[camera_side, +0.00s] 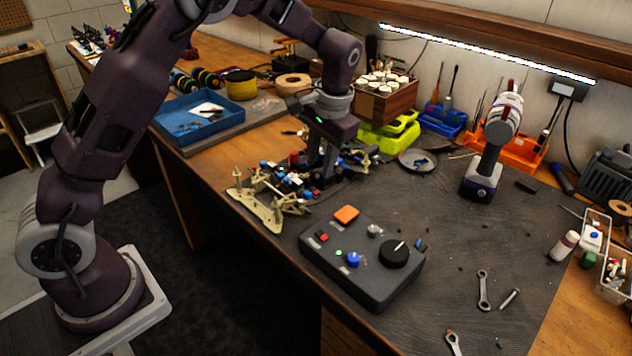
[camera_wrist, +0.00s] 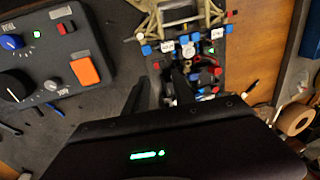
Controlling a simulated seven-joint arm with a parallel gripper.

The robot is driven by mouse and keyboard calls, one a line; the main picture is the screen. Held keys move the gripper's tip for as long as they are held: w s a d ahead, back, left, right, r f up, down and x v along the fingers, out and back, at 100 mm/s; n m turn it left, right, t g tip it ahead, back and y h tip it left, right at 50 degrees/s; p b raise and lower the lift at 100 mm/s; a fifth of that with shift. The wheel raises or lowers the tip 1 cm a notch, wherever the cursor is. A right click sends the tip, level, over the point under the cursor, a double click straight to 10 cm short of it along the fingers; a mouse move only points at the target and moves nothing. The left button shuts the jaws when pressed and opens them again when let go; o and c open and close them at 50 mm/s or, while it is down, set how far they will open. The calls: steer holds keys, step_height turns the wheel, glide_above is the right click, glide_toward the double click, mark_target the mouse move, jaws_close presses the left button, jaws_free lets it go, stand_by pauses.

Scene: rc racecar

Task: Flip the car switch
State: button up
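The RC car (camera_side: 262,212) is an open tan chassis with blue, red and black parts on the dark mat. In the wrist view the car (camera_wrist: 165,20) runs down from the top, its lower part hidden behind my gripper housing. My gripper (camera_side: 322,180) points down over the car's rear part, fingertips low among its components. In the wrist view the two dark fingers of my gripper (camera_wrist: 158,92) stand apart, with nothing clearly held between them. I cannot make out which small part is the switch, or whether a finger touches the car.
A grey control box (camera_side: 362,262) with an orange button and knobs sits in front of the car. A blue tray (camera_side: 208,132) lies left, and yellow-green cases (camera_side: 388,135) stand behind. A drill (camera_side: 490,160) stands right. The mat around the wrench (camera_side: 484,290) is mostly clear.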

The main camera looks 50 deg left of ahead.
mark_target(315, 190)
steer(key=f, duration=0.3)
steer(key=a+f, duration=0.1)
steer(key=f, duration=0.2)
steer(key=shift+a+f, duration=0.15)
steer(key=shift+f, duration=0.2)
